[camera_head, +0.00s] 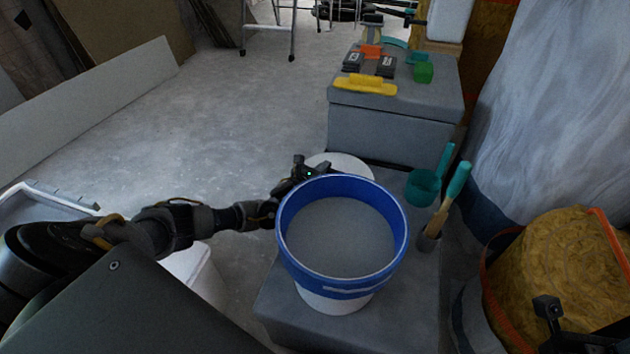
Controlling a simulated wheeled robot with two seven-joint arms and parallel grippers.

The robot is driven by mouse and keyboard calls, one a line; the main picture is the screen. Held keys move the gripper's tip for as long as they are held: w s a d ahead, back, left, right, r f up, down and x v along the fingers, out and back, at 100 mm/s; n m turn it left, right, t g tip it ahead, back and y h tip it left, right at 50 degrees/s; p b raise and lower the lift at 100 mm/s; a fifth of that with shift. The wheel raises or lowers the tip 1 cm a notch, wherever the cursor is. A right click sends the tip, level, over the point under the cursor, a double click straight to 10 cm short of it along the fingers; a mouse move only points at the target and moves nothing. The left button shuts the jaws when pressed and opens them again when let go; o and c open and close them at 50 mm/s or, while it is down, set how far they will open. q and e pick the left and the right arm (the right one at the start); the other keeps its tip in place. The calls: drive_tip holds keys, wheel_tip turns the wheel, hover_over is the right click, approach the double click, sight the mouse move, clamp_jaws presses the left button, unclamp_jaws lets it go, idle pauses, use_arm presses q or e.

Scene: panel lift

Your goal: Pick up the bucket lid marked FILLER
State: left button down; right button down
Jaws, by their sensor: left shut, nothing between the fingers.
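A white round disc (352,163), which looks like the bucket lid, lies behind the bucket; its near part is hidden by the bucket, and no FILLER marking can be read. The blue-rimmed bucket (398,262) stands open on a grey box, with grey material inside. My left gripper (318,172) is shut and empty at the bucket's far left rim, over or beside the disc's left edge; I cannot tell if it touches either. Black parts at the lower right, likely my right gripper (550,312), show in front of an orange-brown bag, with the jaws unclear.
A grey box (385,130) behind holds a yellow float (365,84), dark blocks and a green block. A teal cup (422,187) and a teal-handled brush (446,202) stand right of the bucket. A stepladder (268,28) is at the back. The floor at left centre is clear.

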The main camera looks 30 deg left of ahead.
use_arm(q)
drive_tip(key=shift+s+f+b, duration=0.1)
drive_tip(key=shift+f+b, duration=0.2)
drive_tip(key=shift+f, duration=0.5)
drive_tip(key=shift+f, duration=0.1)
